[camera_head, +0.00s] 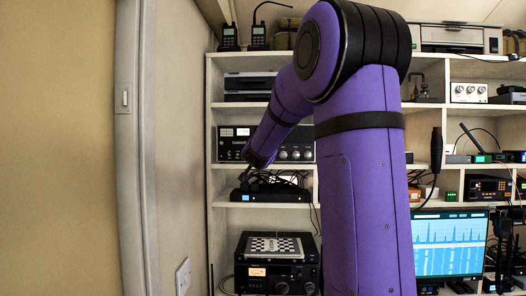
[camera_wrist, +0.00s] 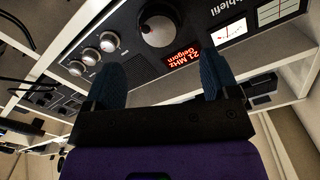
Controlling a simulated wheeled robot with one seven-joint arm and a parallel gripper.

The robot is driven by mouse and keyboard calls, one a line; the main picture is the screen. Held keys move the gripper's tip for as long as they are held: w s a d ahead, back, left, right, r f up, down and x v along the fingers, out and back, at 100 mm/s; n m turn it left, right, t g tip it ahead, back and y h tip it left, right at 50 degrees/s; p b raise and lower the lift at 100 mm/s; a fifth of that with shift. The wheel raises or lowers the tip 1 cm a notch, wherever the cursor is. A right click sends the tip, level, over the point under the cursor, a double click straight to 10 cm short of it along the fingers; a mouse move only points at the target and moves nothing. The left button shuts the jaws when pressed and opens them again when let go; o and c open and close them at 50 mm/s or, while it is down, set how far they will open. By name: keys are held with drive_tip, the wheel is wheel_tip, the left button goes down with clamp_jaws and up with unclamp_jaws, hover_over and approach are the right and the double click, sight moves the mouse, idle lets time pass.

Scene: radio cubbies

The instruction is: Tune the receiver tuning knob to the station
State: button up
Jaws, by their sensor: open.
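The receiver (camera_head: 228,152) is a dark unit on a middle shelf, partly covered by my arm in the head view. In the wrist view the receiver (camera_wrist: 203,14) appears upside down. My gripper (camera_wrist: 162,72) is open and empty. Its two blue fingers point towards the front panel, one on each side of the knob in the picture, apart from it. The knob is hidden in the head view.
Three silver knobs (camera_wrist: 91,55) and a lit meter (camera_wrist: 228,31) flank the tuning knob. A black box with cables (camera_head: 275,193) sits on the shelf below. Lower stands another radio (camera_head: 272,277) with a checkered board (camera_head: 273,245) on top. A wall (camera_head: 180,130) is close on the left.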

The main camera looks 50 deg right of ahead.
drive_tip(key=shift+v, duration=1.8)
idle(1.6)
